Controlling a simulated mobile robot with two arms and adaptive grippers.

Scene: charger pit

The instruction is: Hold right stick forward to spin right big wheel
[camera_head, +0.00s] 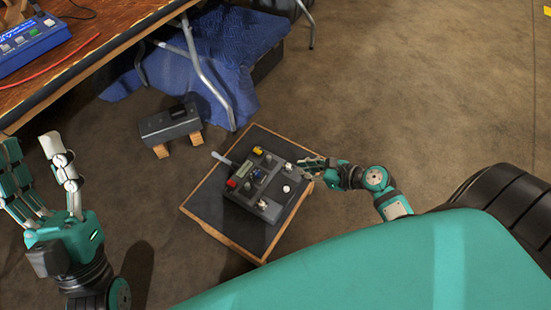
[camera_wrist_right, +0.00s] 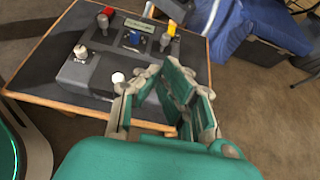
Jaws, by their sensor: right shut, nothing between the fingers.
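A dark control box (camera_head: 253,183) sits on a low wood-edged board (camera_head: 227,231) on the floor. A white-topped stick (camera_head: 286,189) stands on its right part, and also shows in the wrist view (camera_wrist_right: 118,78). A second pale knob (camera_head: 262,204) stands nearer its lower edge. My right gripper (camera_head: 306,165) is shut and empty beside the box's right edge, close to the white-topped stick; I cannot tell whether they touch. My left gripper (camera_head: 38,170) is open and empty at far left, away from the box. A big black ribbed wheel (camera_head: 510,205) shows at right, beside my teal body.
The box also bears a red knob (camera_wrist_right: 107,11), a yellow knob (camera_wrist_right: 171,28) and a blue part (camera_wrist_right: 135,38). A grey block (camera_head: 170,125) on wooden feet stands behind. A workbench (camera_head: 105,25) fills the upper left, with blue cloth (camera_head: 215,65) near its legs.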

